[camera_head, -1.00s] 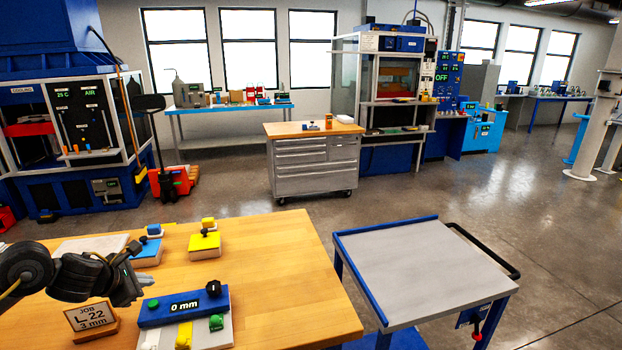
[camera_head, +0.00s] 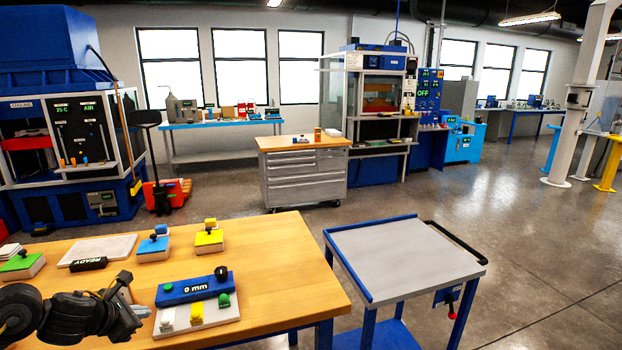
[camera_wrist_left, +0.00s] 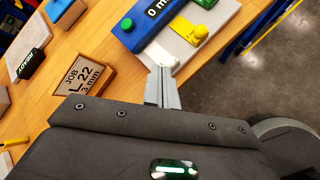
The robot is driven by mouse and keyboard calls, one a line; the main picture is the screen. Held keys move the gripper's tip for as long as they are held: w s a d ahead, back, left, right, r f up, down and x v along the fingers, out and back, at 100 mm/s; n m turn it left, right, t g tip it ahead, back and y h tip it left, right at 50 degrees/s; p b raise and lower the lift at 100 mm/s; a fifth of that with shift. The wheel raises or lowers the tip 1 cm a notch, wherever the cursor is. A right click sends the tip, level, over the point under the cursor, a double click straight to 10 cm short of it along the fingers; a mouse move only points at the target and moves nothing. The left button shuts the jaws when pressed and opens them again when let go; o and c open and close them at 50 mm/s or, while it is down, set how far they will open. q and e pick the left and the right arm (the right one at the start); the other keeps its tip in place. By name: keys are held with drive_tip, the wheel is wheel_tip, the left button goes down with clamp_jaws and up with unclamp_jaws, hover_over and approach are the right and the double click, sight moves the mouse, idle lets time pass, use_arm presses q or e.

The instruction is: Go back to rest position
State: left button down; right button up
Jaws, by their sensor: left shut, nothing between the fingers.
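My left gripper (camera_head: 140,312) is at the lower left of the head view, over the near part of the wooden table (camera_head: 285,262). In the left wrist view its fingers (camera_wrist_left: 163,88) are together with nothing between them. Their tips point toward the white base of the blue unit that reads "0 mm" (camera_head: 195,289). I cannot tell whether the fingers touch that base. The job card (camera_wrist_left: 82,76) stands beside the fingers in the left wrist view. My right gripper is not in view.
Blocks in yellow (camera_head: 209,240), blue (camera_head: 153,249) and green (camera_head: 20,264) stand along the table. A READY tag (camera_head: 88,264) lies near a pale plate (camera_head: 97,251). A grey-topped cart (camera_head: 405,260) stands right of the table. Open floor lies beyond.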

sight(162, 321)
use_arm(q)
drive_tip(key=s+d+f+n, duration=0.4)
drive_tip(key=d+f+n, duration=0.2)
drive_tip(key=d+n, duration=0.2)
drive_tip(key=s+d+f+n, duration=0.4)
drive_tip(key=d+f+n, duration=0.1)
drive_tip(key=d+n, duration=0.35)
drive_tip(key=s+d+f+n+g+y, duration=0.1)
drive_tip(key=s+f+n+g, duration=0.25)
drive_tip(key=s+n, duration=0.9)
drive_tip(key=s+f+n+g, duration=0.2)
drive_tip(key=s+f+n, duration=0.2)
drive_tip(key=s+n, duration=0.85)
wheel_tip(162, 321, down, 27)
drive_tip(key=s+g, duration=0.2)
drive_tip(key=s, duration=0.1)
drive_tip(key=s+a+f+g, duration=0.1)
drive_tip(key=s+a+f, duration=0.1)
drive_tip(key=s+f, duration=1.2)
drive_tip(key=shift+s+a+f, duration=0.4)
drive_tip(key=shift+s, duration=0.4)
